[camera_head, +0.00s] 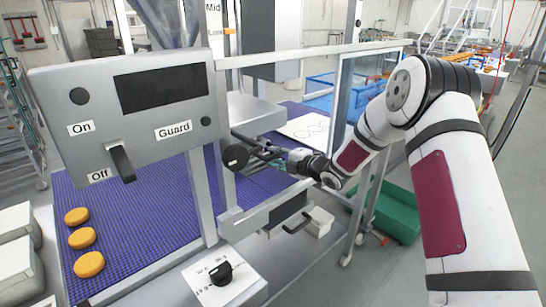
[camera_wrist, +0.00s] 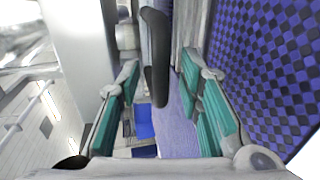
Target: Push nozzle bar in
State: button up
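The nozzle bar's end appears to be the round black knob (camera_head: 235,157) beside the machine's front post, below the grey control panel. In the wrist view, a dark rounded disc (camera_wrist: 156,58), seemingly the same knob edge-on, stands ahead between my fingers. My gripper (camera_head: 262,154) reaches in from the right at the knob's height, close behind it in the picture. The wrist view shows my gripper (camera_wrist: 162,100) with its green-padded fingers wide apart and nothing clasped. I cannot tell whether a finger touches the knob. The bar's length behind it is mostly hidden.
The control panel (camera_head: 140,110) has an On/Off lever (camera_head: 121,163). The blue conveyor belt (camera_head: 130,225) carries several orange rounds (camera_head: 82,238) at left. A white box with a black dial (camera_head: 221,273) sits low in front. A glass guard (camera_head: 355,85) and metal frame stand near my arm.

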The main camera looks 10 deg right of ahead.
jog(key=v, duration=1)
jog(key=shift+r, duration=0.15)
jog(key=s+d+r+m+g+h, duration=0.1)
jog(key=s+d+r+m+h, duration=0.35)
jog(key=s+r+m, duration=0.25)
jog(key=s+d+r+m+g+h, duration=0.1)
jog(key=s+d+r+m+h, duration=0.3)
jog(key=s+r+m+h, duration=0.25)
jog(key=s+a+m+g, duration=0.1)
jog(key=s+m, duration=0.3)
jog(key=s, duration=0.6)
jog(key=s+a+m+g+y, duration=0.1)
jog(key=s+a+m+g, duration=0.1)
jog(key=s, duration=0.9)
jog(key=s+a+m+g, duration=0.1)
jog(key=s+m+g, duration=0.2)
jog(key=s, duration=0.8)
jog(key=m, duration=0.2)
jog(key=shift+s+a+m+y+p, duration=0.2)
jog(key=shift+a+m+y+p, duration=0.1)
jog(key=shift+m+y+p, duration=0.1)
jog(key=shift+r, duration=0.1)
